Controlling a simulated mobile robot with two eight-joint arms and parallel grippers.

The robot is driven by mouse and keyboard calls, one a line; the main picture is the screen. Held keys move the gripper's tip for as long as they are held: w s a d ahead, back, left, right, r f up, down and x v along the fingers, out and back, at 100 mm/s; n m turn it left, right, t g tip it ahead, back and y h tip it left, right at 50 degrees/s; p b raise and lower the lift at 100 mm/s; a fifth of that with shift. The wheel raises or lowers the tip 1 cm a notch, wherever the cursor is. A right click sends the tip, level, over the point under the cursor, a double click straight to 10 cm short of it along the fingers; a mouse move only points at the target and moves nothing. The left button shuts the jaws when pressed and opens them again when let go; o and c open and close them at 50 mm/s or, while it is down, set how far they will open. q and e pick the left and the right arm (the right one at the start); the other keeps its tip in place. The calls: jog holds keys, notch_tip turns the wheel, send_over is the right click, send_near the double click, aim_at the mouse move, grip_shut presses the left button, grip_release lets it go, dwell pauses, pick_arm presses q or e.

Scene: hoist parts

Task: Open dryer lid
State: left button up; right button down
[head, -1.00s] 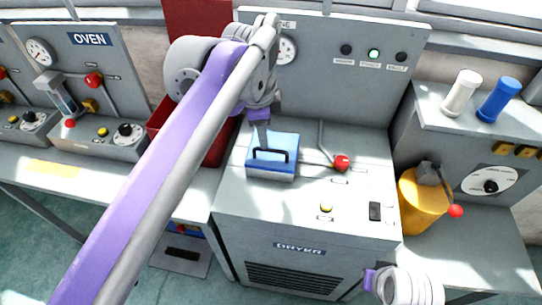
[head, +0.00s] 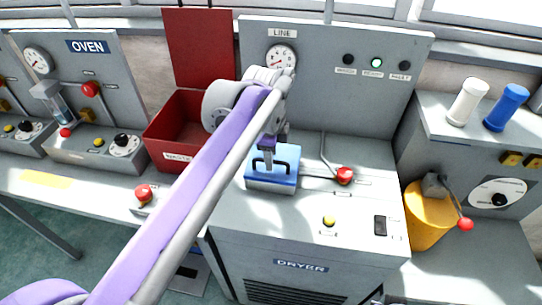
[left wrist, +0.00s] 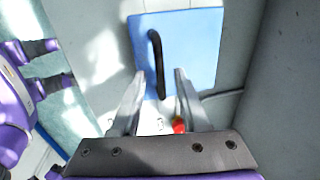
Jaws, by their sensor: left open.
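The dryer (head: 300,225) is a grey cabinet with a blue lid (head: 285,178) on its top, lying closed. A black bar handle (head: 262,166) stands on the lid. My left gripper (head: 267,148) comes down over the lid from behind the handle, partly hidden by my own arm. In the left wrist view the two fingers of my left gripper (left wrist: 161,75) are spread, and the black handle (left wrist: 156,55) lies between their tips over the blue lid (left wrist: 195,45). I cannot tell whether a finger touches the handle. My right gripper is not in view.
A lever with a red knob (head: 344,175) stands right of the lid. A yellow button (head: 329,221) and a dark switch (head: 380,226) are in front. An open red bin (head: 165,128) is at the left. A yellow cylinder (head: 425,215) stands at the right. The gauge panel (head: 320,60) rises behind.

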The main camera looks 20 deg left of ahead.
pick_arm(q)
jog(key=shift+f, duration=0.1)
grip_shut()
dwell(1.4)
